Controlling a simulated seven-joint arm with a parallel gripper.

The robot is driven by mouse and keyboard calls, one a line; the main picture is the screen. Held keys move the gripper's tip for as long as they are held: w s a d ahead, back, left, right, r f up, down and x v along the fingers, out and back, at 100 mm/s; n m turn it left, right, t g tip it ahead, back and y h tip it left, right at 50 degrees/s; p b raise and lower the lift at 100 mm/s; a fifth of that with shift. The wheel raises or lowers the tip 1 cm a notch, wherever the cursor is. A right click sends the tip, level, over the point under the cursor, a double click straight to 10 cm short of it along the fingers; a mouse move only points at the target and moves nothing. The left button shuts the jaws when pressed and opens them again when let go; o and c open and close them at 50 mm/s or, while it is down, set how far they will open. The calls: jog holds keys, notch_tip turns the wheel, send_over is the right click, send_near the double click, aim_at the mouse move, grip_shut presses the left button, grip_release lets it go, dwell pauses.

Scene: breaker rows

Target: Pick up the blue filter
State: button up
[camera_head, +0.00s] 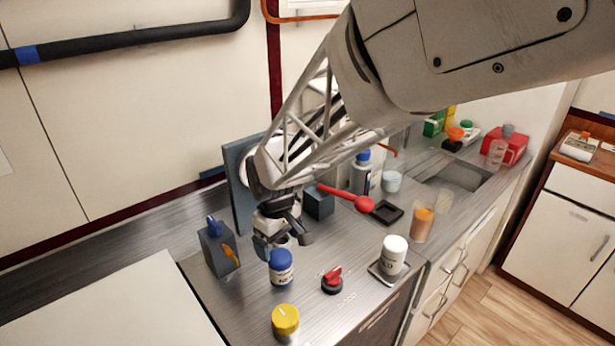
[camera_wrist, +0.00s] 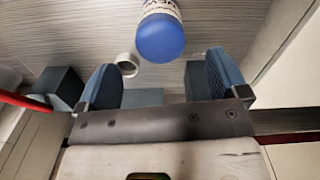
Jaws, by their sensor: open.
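A white jar with a blue lid (camera_head: 281,260) stands upright on the grey counter, with dark lettering on its side. In the wrist view its round blue lid (camera_wrist: 160,38) lies beyond my fingertips, nearer the right finger. I cannot tell whether this jar is the blue filter; no other clear candidate shows. My gripper (camera_head: 283,240) is open and empty just behind the jar, fingers pointing down. In the wrist view the blue-grey fingers of my gripper (camera_wrist: 162,74) are spread wide. A small white ring-like cup (camera_wrist: 127,64) shows near the left finger.
A grey box with a blue knob and orange lever (camera_head: 220,250) stands left of the jar. A yellow-capped jar (camera_head: 286,320), a red knob (camera_head: 332,280) and a white jar on a scale (camera_head: 394,252) stand in front and right. A red-ended rod (camera_head: 345,196) is behind.

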aim_at(280, 254)
jog(key=shift+f, duration=0.1)
jog(key=shift+f, duration=1.25)
jog(key=shift+f, duration=2.6)
jog(key=shift+w, duration=0.1)
jog(key=c, duration=1.2)
jog(key=shift+r, duration=0.1)
jog(key=shift+r, duration=4.95)
